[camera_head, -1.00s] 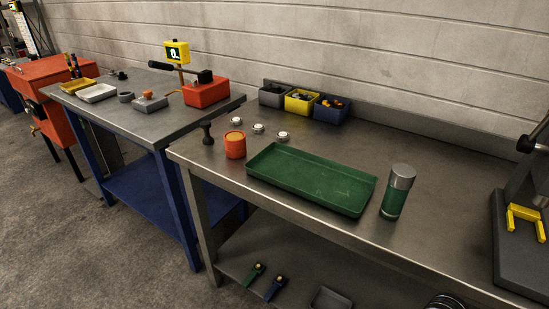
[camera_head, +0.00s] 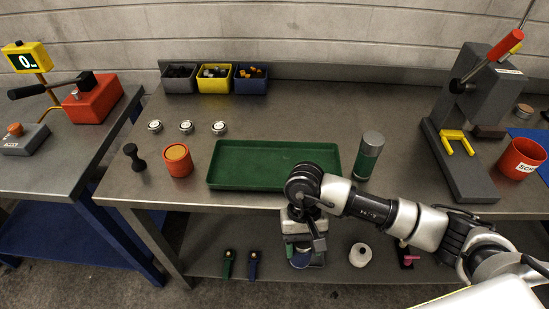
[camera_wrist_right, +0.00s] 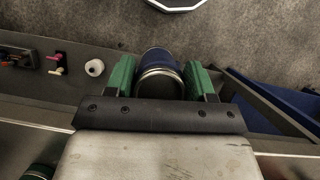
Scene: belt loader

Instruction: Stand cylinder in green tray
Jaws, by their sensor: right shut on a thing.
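The green tray (camera_head: 235,184) lies empty on the steel bench. My right gripper (camera_head: 303,252) is in front of the bench's front edge, below the tray's right part. In the wrist view its green fingers (camera_wrist_right: 160,78) are shut on a blue cylinder (camera_wrist_right: 158,62) with a silver rim. The cylinder's blue side shows a little in the head view (camera_head: 300,258), mostly hidden by the gripper. A green cylinder with a silver cap (camera_head: 369,158) stands upright on the bench, right of the tray. My left gripper is not in view.
Small bins (camera_head: 214,87) line the back. A grey press (camera_head: 463,150) stands right. Bench surface behind the tray is clear.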

